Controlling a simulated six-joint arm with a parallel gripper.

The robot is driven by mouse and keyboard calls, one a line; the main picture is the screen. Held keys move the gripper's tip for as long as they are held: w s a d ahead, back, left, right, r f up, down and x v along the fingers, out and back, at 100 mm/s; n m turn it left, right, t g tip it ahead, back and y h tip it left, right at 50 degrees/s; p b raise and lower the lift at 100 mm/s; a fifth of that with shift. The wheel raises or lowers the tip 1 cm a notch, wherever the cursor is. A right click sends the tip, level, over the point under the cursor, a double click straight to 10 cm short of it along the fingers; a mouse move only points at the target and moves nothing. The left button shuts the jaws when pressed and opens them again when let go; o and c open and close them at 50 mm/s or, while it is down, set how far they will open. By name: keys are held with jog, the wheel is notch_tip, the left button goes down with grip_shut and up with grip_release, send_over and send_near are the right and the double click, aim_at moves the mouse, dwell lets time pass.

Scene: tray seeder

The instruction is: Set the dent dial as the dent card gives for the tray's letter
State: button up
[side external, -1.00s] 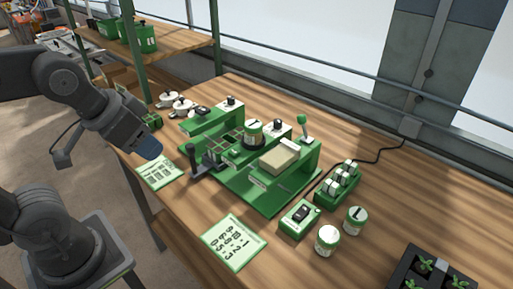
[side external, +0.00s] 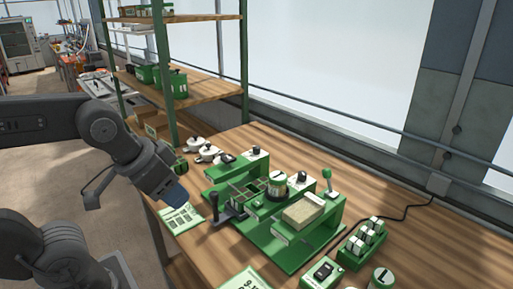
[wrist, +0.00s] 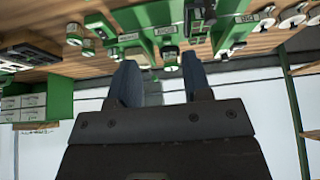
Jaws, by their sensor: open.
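The green and white tray seeder (side external: 290,258) stands on the wooden bench in the side view. One black-pointer dial (side external: 254,152) sits on its back left block, and another (side external: 299,179) sits nearer the middle. I cannot tell which is the dent dial. A green-bordered card (side external: 181,218) lies left of the machine; a second card (side external: 246,281) with large figures is cut by the bottom edge. Their print is too small or cut off to read, and I see no tray letter. My gripper (side external: 172,192) is above the nearer-left card, clear of the machine. Its blue fingers (wrist: 160,80) are apart and empty.
A black lever (side external: 228,208) rises at the machine's front left, and a green-knobbed lever (side external: 327,180) at its right. A switch box (side external: 322,274), a rack of white-topped items (side external: 364,243) and a jar (side external: 381,278) stand to the right. Shelving (side external: 205,60) rises behind left.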

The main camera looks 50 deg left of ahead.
jog(key=o, duration=0.8)
jog(key=shift+o, duration=0.2)
jog(key=g, duration=0.6)
send_over(253, 190)
jog(key=s+d, duration=0.1)
jog(key=d, duration=0.1)
notch_tip(253, 190, down, 7)
notch_tip(253, 190, down, 8)
jog(key=shift+r, duration=0.2)
jog(key=shift+s+a+f, duration=0.1)
jog(key=shift+a+f, duration=0.05)
jog(key=shift+f, duration=1.25)
jog(key=shift+a+f, duration=0.15)
jog(key=shift+f, duration=1.2)
